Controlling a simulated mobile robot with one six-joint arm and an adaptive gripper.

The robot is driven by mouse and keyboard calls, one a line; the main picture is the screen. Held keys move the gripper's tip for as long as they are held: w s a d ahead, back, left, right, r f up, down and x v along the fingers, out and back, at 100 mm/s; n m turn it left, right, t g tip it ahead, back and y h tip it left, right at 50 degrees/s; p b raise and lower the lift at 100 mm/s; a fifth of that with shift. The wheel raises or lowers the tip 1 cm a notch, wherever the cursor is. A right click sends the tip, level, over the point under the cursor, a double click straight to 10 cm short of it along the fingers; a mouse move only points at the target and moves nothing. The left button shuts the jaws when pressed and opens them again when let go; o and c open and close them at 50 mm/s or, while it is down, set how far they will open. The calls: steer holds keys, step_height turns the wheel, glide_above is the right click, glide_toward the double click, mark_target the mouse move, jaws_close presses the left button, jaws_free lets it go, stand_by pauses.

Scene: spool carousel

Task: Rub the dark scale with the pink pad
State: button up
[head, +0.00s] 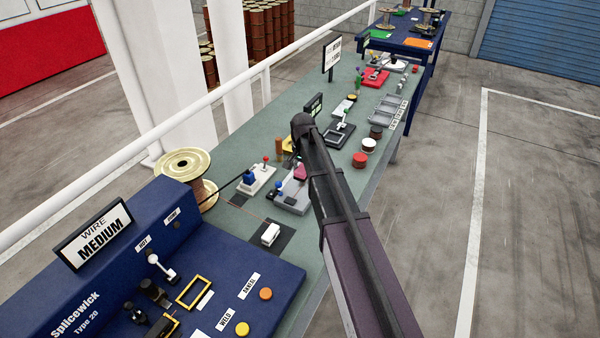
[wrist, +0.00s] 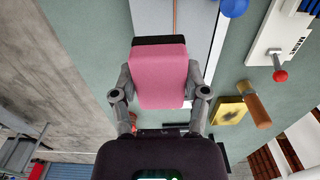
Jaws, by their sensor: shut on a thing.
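My gripper (wrist: 160,82) is shut on the pink pad (wrist: 158,70), one finger at each side. In the head view the pink pad (head: 301,172) shows just left of my arm, over a grey fixture (head: 291,203). The grey fixture (wrist: 200,25) also shows in the wrist view, with a thin copper-coloured line running out from behind the pad. A dark band lies along the pad's far edge; I cannot tell whether it is the pad's base or the dark scale. I cannot tell whether the pad touches the fixture. The fingers are hidden in the head view.
A blue knob (wrist: 235,7) stands beside the pad. A white block with a red-knobbed lever (wrist: 281,75) is to the right. A yellow plate (wrist: 228,112) with a dark smudge lies near a wooden handle (wrist: 253,103). The blue machine (head: 230,285) fills the bench's near end.

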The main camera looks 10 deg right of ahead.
steer(key=shift+w+a+f, duration=0.2)
steer(key=shift+w, duration=0.45)
steer(key=shift+w+a+f, duration=0.15)
steer(key=shift+w, duration=0.5)
steer(key=shift+f+b, duration=0.15)
steer(key=shift+b, duration=0.15)
